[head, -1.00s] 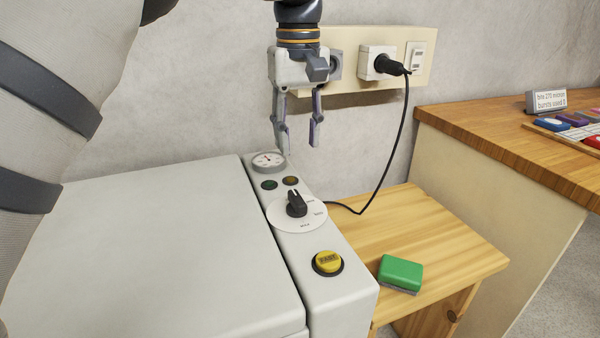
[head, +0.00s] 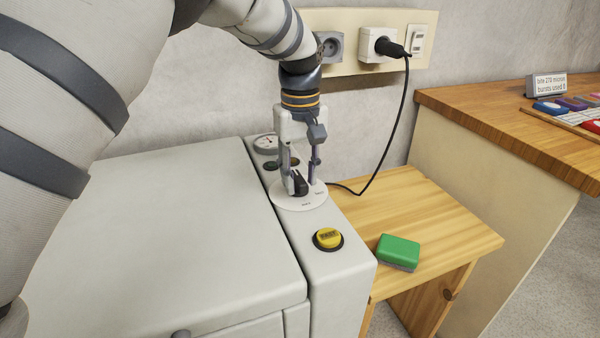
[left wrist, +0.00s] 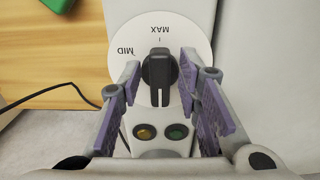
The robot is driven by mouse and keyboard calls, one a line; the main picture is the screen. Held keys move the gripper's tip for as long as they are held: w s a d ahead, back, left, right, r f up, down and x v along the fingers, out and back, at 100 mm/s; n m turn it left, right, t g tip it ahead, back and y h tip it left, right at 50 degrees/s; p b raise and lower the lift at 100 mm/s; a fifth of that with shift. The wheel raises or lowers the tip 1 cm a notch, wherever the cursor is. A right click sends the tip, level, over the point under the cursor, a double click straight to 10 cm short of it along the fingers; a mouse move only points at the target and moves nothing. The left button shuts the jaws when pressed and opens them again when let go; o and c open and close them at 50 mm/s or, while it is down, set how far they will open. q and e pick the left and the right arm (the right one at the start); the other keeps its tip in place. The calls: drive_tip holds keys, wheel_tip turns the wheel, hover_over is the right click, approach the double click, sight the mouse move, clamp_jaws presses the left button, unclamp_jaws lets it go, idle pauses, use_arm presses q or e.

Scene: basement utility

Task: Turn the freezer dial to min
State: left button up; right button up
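The freezer dial is a black knob (head: 300,186) on a white round plate (head: 292,202) on the freezer's control strip. In the left wrist view the knob (left wrist: 158,75) shows between my left gripper's two fingers (left wrist: 162,95), with a visible gap on each side. The plate there reads MAX and MID; the MIN mark cannot be made out. My left gripper (head: 301,184) points down over the dial, open, its fingertips around the knob. In the head view the fingers partly cover the knob. My right gripper is in neither view.
A yellow button (head: 328,238) sits in front of the dial. A gauge (head: 265,142) and two small lamps, amber (left wrist: 146,132) and green (left wrist: 177,131), lie behind it. A green sponge-like block (head: 399,250) rests on the wooden stool (head: 450,225). A black cord (head: 383,140) hangs from the wall socket.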

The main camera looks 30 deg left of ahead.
use_arm(q)
clamp_jaws()
drive_tip(key=shift+r, duration=0.1)
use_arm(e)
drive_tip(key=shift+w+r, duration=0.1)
use_arm(q)
drive_tip(key=shift+m+p, duration=0.3)
drive_tip(key=shift+m, duration=0.4)
drive_tip(key=m, duration=0.2)
drive_tip(key=shift+s+a+m, duration=0.1)
drive_tip(key=shift+a+m, duration=0.05)
drive_tip(key=shift+m, duration=0.15)
drive_tip(key=m+p, duration=0.1)
drive_tip(key=m, duration=0.2)
drive_tip(key=shift+a+m, duration=0.15)
drive_tip(key=shift+m, duration=0.15)
drive_tip(key=shift+a+m, duration=0.15)
drive_tip(key=shift+m, duration=1.85)
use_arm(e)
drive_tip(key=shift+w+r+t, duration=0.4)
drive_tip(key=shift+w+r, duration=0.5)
